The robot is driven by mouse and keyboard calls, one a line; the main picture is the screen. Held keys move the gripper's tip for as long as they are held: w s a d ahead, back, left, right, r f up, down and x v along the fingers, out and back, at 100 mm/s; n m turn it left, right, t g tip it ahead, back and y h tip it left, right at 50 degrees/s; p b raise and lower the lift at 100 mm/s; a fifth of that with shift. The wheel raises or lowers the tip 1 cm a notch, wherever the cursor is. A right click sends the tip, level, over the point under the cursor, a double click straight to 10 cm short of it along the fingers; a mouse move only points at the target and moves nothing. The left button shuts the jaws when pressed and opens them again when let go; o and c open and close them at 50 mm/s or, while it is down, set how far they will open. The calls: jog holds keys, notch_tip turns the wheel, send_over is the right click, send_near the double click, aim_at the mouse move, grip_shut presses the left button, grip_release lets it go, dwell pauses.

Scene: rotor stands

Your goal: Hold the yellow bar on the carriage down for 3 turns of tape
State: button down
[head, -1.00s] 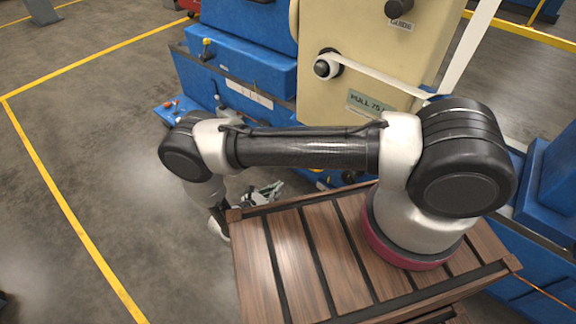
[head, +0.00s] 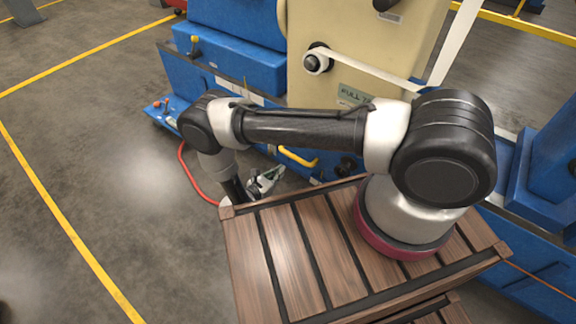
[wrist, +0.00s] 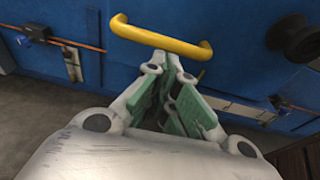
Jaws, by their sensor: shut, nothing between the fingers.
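The yellow bar (head: 298,157) is a handle on the blue lower front of the machine, just below my arm in the head view. In the wrist view the yellow bar (wrist: 160,38) spans the top middle, both ends bent toward the blue panel. My gripper (wrist: 168,62) has green-padded fingers, shut and empty, tips just below the bar in the picture. I cannot tell whether they touch it. My gripper also shows in the head view (head: 266,181), below and left of the bar. White tape (head: 375,68) runs from a roller (head: 317,62) across the cream panel.
My wooden-slatted base stands close in front of the machine. A dark round knob (wrist: 292,38) sits right of the bar in the wrist view. A red hose (head: 190,172) lies on the floor at left. Open floor (head: 130,190) extends further left.

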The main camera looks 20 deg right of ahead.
jog(key=x, duration=0.6)
jog(key=shift+w+d, duration=0.1)
